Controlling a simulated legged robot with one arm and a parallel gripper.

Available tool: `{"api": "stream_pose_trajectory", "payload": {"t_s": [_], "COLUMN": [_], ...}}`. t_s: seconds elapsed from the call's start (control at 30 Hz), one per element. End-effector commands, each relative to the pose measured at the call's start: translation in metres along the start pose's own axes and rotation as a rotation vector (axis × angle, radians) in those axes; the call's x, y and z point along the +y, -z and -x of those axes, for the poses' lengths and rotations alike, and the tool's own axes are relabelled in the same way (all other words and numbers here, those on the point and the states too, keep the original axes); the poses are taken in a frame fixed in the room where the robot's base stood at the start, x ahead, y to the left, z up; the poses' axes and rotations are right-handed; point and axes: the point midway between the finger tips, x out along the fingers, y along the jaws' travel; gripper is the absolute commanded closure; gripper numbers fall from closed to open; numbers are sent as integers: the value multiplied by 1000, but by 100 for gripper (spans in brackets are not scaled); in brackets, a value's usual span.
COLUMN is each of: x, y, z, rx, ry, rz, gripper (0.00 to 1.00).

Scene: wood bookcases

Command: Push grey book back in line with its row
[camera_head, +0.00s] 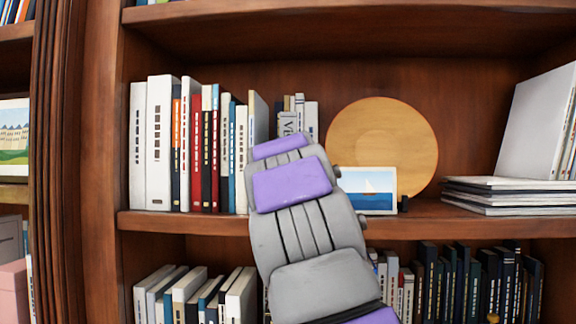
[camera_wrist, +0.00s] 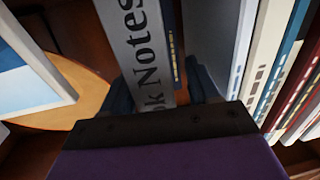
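The grey book (camera_wrist: 135,40), with large dark letters reading "Notes" on its spine, stands in the middle of the wrist view. In the head view its upper part (camera_head: 289,123) shows above my arm; the rest is hidden. My gripper (camera_wrist: 162,88) has its dark fingers apart, one on each side of the grey book's spine. The spine's near end reaches down close to the gripper's dark palm edge. I cannot tell whether they touch. A thin dark book (camera_wrist: 177,45) stands right beside the grey one. The head view hides my fingers behind the arm.
A row of upright books (camera_head: 195,150) stands left of my arm. The shelf board (camera_head: 425,222) is partly bare.

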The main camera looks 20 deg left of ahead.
Motion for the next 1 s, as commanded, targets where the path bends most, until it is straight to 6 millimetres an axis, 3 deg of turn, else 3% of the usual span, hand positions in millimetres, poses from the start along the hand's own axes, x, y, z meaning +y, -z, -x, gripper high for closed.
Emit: {"api": "stream_pose_trajectory", "payload": {"t_s": [0.1, 0.47, 0.57, 1.0], "x": [0, 6, 4, -2], "y": [2, 4, 2, 1], "z": [2, 12, 24, 113], "rx": [3, 8, 9, 12], "ry": [-1, -2, -1, -1], "rz": [0, -3, -2, 1], "gripper": [30, 30, 30, 30]}}
